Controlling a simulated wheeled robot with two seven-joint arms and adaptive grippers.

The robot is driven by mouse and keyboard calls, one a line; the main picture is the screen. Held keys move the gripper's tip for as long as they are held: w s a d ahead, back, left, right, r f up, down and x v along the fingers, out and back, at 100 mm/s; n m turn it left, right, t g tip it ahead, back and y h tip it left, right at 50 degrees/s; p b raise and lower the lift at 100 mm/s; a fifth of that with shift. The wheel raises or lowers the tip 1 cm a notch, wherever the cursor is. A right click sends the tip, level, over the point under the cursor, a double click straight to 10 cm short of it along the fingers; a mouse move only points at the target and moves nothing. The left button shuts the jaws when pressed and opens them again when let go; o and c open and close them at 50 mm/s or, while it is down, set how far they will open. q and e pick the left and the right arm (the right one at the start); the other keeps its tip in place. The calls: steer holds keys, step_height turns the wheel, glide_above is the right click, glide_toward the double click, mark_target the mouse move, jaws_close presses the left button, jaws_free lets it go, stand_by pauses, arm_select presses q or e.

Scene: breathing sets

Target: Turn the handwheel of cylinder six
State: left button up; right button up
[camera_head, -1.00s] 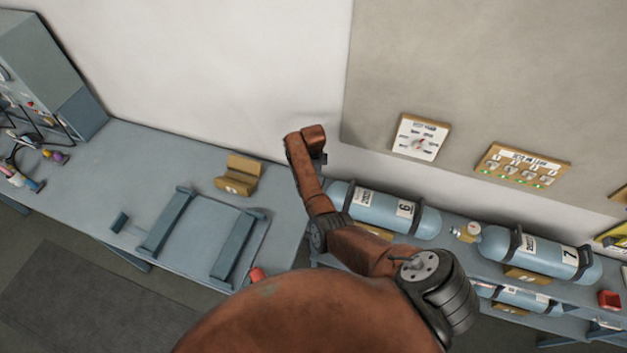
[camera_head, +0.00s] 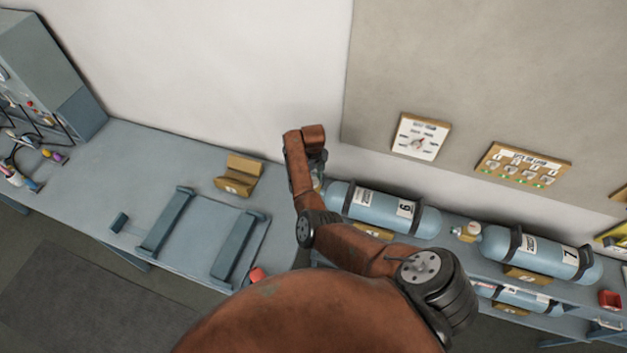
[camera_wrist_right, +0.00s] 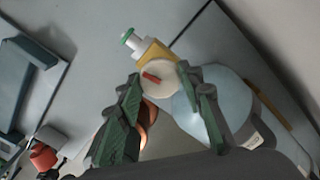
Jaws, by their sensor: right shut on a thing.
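Cylinder six (camera_head: 385,208) is a light blue cylinder lying on the rack, with a "6" label and dark bands. My right gripper (camera_head: 318,172) is at its left, valve end, partly hidden by my arm in the head view. In the right wrist view, the gripper's fingers (camera_wrist_right: 160,75) stand on both sides of a pale round handwheel (camera_wrist_right: 163,88) with a red mark and are shut on it. A brass valve body (camera_wrist_right: 155,52) with a green-tipped white fitting (camera_wrist_right: 129,38) shows beyond. Cylinder six (camera_wrist_right: 200,95) is beside the right finger. My left gripper is not in view.
Cylinder seven (camera_head: 540,254) lies farther right on the rack, with another cylinder below. A blue-grey bench (camera_head: 150,170) holds a tan cradle (camera_head: 238,178) and a low frame (camera_head: 168,222). A dial board (camera_head: 419,137) and a light panel (camera_head: 523,165) are on the wall.

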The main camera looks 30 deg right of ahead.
steer(key=shift+m, duration=1)
steer(key=shift+d+r, duration=0.1)
steer(key=o, duration=1.2)
steer(key=shift+c, duration=0.2)
step_height(320, 180, up, 12)
